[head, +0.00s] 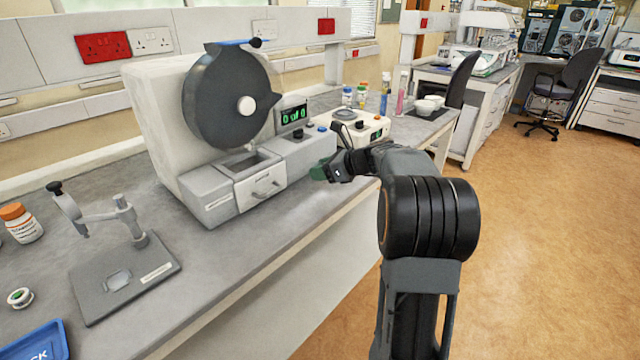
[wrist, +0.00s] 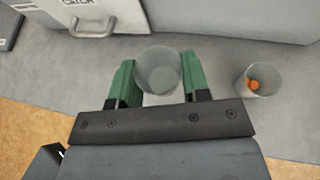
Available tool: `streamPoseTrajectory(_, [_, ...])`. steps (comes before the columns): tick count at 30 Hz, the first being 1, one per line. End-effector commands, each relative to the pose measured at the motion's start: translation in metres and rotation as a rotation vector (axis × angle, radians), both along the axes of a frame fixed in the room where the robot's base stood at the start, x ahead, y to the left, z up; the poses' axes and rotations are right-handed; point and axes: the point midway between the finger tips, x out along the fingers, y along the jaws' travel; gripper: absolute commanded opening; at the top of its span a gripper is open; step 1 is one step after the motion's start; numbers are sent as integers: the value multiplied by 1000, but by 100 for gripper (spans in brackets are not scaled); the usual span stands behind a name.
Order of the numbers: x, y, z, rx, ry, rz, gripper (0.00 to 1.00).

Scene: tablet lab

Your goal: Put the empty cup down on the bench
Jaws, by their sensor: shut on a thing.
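The empty cup (wrist: 159,68), clear and greyish, is between the green fingers of my gripper (wrist: 159,76) in the wrist view. The fingers are shut on its sides, and I see nothing inside it. In the head view my gripper (head: 321,170) is over the front part of the bench (head: 290,215), in front of the grey machine. The held cup cannot be made out there. I cannot tell whether its base touches the bench.
A second clear cup (wrist: 260,84) with orange tablets stands close to the right of my gripper. The drum machine (head: 240,185) with its catch drawer (wrist: 92,22) stands behind. A small stand (head: 125,275) is at left. Bare bench lies around the held cup.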

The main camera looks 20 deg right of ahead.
Motion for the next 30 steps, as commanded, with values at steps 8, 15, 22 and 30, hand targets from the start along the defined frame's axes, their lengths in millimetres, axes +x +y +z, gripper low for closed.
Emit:
streamPoseTrajectory(8, [11, -3, -13, 0, 0, -1, 27])
streamPoseTrajectory(15, [18, -4, -37, 3, 2, 0, 27])
streamPoseTrajectory(22, [17, -4, -52, 0, -1, 0, 27])
streamPoseTrajectory(30, [17, -5, -54, 0, 0, 0, 27])
